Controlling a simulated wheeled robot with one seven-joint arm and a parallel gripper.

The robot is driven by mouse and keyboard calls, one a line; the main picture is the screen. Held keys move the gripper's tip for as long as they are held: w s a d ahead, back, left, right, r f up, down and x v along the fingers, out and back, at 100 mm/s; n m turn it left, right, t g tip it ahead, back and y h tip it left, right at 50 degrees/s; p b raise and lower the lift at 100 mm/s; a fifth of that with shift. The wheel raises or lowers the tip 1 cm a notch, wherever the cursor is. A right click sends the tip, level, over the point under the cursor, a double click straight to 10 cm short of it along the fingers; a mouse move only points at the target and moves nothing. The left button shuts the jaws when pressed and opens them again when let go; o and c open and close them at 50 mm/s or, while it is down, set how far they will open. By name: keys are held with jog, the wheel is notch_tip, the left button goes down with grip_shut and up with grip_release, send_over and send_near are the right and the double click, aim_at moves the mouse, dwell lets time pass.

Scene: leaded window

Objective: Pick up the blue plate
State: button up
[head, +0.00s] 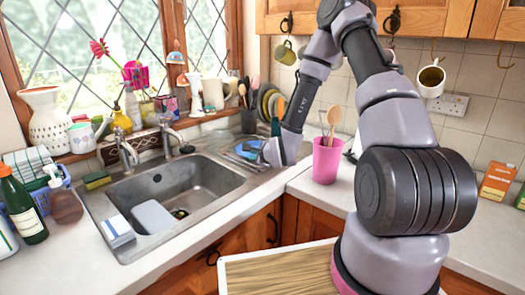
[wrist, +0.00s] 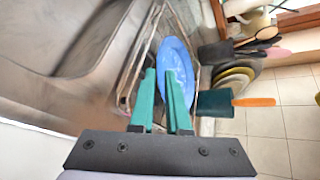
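The blue plate (wrist: 180,62) stands tilted in a wire rack on the drainer in the wrist view. In the head view, a little of the blue plate (head: 246,149) shows beside my gripper (head: 262,153). In the wrist view my gripper (wrist: 161,74) has two teal fingers with a gap between them, and part of the plate shows in that gap. The right finger overlaps the plate's face. I cannot tell whether either finger touches it. The plate's lower part is partly hidden by the fingers.
The steel sink (head: 178,192) lies left of my gripper. A pink cup (head: 326,160) with wooden utensils stands close on the right. Behind are a rack of plates (head: 270,103) and a dark utensil pot (head: 249,121). The tap (head: 168,132) stands behind the sink.

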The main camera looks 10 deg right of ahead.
aim_at(246, 157)
jog(key=x, duration=0.8)
jog(key=shift+w+a+f, duration=0.15)
jog(key=shift+w, duration=0.2)
grip_shut()
jog(key=shift+s+f, duration=0.25)
jog(key=shift+f, duration=0.05)
dwell(0.6)
jog(key=shift+r, duration=0.15)
